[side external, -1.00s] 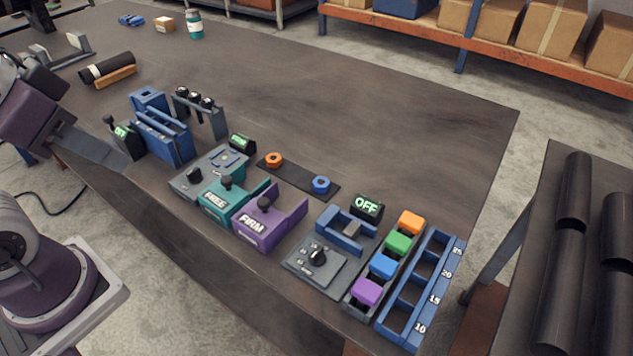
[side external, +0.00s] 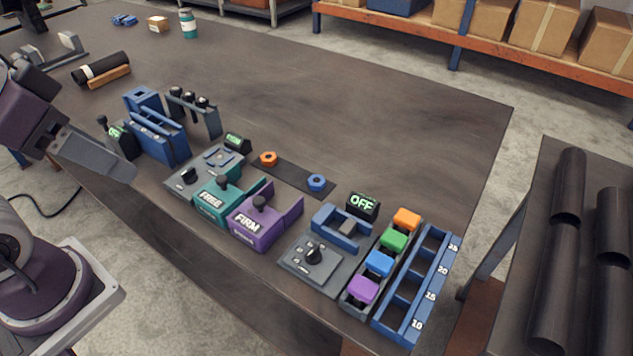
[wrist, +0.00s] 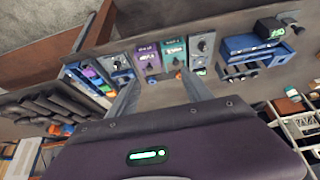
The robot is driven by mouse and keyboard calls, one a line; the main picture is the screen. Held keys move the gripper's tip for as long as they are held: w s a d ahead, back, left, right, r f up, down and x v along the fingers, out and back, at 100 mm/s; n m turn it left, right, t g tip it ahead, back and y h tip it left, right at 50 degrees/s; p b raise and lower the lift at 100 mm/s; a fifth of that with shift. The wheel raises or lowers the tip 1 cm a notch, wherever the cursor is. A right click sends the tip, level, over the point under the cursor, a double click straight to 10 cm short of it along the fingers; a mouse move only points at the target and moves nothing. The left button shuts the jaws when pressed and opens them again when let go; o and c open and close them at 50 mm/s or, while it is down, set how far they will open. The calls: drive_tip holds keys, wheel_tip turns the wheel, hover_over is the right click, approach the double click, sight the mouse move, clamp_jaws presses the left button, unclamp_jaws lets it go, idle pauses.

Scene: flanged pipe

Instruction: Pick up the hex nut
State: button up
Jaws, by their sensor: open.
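Two ring-shaped nuts lie on a dark strip (side external: 292,176) on the bench: an orange one (side external: 268,159) and, to its right, a blue one (side external: 317,182). The blue one's outline looks six-sided; the orange one's shape is too small to be sure of. My gripper (wrist: 160,80) is open with nothing between its fingers. In the side view it is at the left, above the bench's front edge and well away from both nuts. In the wrist view a small orange spot near the right finger may be the orange nut.
Teal FREE (side external: 215,203) and purple FIRM (side external: 258,222) fixtures stand in front of the strip. A dial box (side external: 314,262), coloured blocks (side external: 380,262) and a blue numbered rack (side external: 418,285) stand to the right. A blue holder (side external: 155,138) stands near my gripper.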

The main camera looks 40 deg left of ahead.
drive_tip(key=w+r+m+g, duration=0.1)
drive_tip(key=w+r+m, duration=0.1)
drive_tip(key=w+m, duration=0.35)
drive_tip(key=m+g, duration=0.5)
drive_tip(key=m, duration=1.4)
hover_over(316, 179)
drive_tip(key=shift+n, duration=0.25)
drive_tip(key=f, duration=1.4)
drive_tip(key=a+f, duration=0.1)
drive_tip(key=f, duration=0.6)
drive_tip(key=shift+f, duration=0.1)
drive_tip(key=f, duration=0.4)
drive_tip(key=d+f, duration=0.1)
drive_tip(key=f, duration=0.2)
clamp_jaws()
